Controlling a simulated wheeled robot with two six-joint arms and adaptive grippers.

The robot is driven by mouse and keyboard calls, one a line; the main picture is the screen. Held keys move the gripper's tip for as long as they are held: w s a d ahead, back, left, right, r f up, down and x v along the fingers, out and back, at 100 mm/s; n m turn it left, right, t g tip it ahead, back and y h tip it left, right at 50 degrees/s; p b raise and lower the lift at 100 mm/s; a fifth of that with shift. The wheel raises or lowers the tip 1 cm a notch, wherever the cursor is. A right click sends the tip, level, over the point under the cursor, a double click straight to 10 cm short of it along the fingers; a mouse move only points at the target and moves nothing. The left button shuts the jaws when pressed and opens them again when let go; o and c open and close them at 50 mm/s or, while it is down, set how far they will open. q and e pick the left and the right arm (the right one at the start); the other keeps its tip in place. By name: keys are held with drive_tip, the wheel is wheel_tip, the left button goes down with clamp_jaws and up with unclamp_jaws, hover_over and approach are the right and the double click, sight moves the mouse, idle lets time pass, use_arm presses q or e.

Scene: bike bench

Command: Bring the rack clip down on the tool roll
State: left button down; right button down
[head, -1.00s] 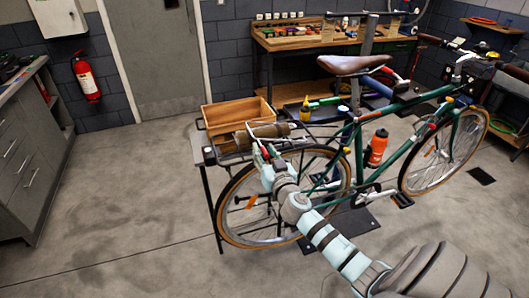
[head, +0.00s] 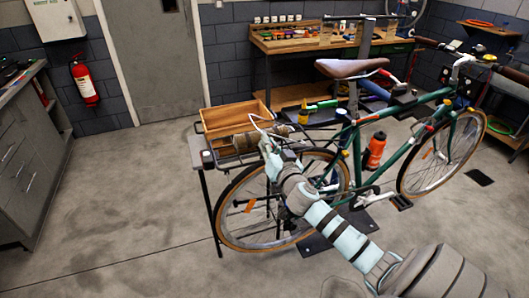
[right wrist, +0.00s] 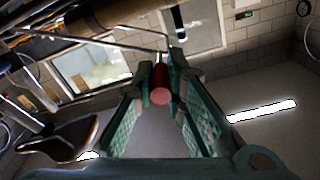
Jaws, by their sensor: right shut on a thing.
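The brown tool roll (head: 243,142) lies on the bicycle's rear rack (head: 228,160); its brown cylinder also shows at the top of the right wrist view (right wrist: 105,16). The rack clip (head: 258,118) is a thin wire frame, tilted up above the roll in the head view. Its wire (right wrist: 95,42) and red grip (right wrist: 160,88) show in the right wrist view. My right gripper (head: 266,143) is just in front of the roll, shut on the clip's red grip between its fingertips. Its fingers partly hide the clip. My left gripper is not in view.
An open wooden box (head: 232,116) stands on a small table (head: 196,150) behind the rack. The saddle (head: 350,68) and green bicycle frame (head: 400,160) lie to the right. The floor at the left is clear.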

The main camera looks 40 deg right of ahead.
drive_tip(key=c, duration=1.6)
unclamp_jaws()
drive_tip(key=shift+d, duration=0.1)
drive_tip(key=shift+s+a, duration=0.1)
drive_tip(key=shift+a, duration=0.15)
drive_tip(key=v, duration=1.1)
drive_tip(key=shift+s, duration=0.35)
